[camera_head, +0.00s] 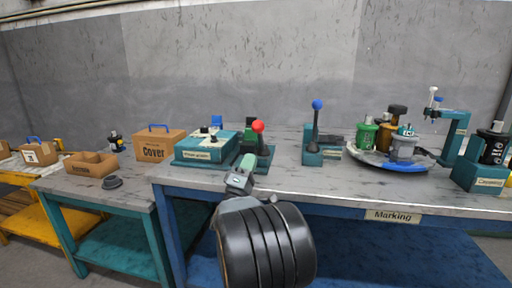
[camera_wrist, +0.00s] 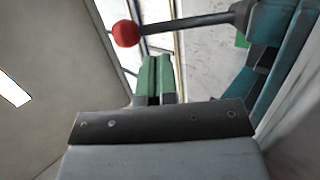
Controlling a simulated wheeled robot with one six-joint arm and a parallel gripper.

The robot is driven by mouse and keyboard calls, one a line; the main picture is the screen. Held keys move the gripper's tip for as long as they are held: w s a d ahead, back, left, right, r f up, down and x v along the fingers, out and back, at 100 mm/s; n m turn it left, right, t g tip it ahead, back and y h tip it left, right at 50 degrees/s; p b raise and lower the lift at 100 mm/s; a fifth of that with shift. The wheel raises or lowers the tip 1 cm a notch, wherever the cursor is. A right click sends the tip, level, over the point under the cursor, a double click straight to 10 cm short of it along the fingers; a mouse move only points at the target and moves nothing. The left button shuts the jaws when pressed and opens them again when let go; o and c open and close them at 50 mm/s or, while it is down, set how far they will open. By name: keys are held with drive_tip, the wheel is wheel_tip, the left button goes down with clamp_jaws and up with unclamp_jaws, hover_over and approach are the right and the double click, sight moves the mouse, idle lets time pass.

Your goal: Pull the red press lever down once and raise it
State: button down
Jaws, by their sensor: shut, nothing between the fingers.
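The red press lever has a round red knob (camera_head: 258,126) on a dark rod, standing close to upright on a teal base (camera_head: 268,152) on the marking table. In the wrist view the red knob (camera_wrist: 126,33) is at the upper left, with its grey rod (camera_wrist: 190,21) running right to the teal press body (camera_wrist: 270,22). My gripper (camera_head: 248,161) is in front of the lever and below the knob. In the wrist view its green fingers (camera_wrist: 155,62) are together and empty, apart from the knob and rod.
A teal box (camera_head: 206,148) stands left of the lever, with a Cover carton (camera_head: 159,145) farther left. A blue-knobbed lever (camera_head: 317,105) stands to the right. A round blue-edged tray (camera_head: 379,161) with several motors is farther right. Bare tabletop lies along the front edge.

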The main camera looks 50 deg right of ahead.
drive_tip(key=x, duration=0.6)
drive_tip(key=shift+b, duration=0.4)
drive_tip(key=shift+r, duration=0.1)
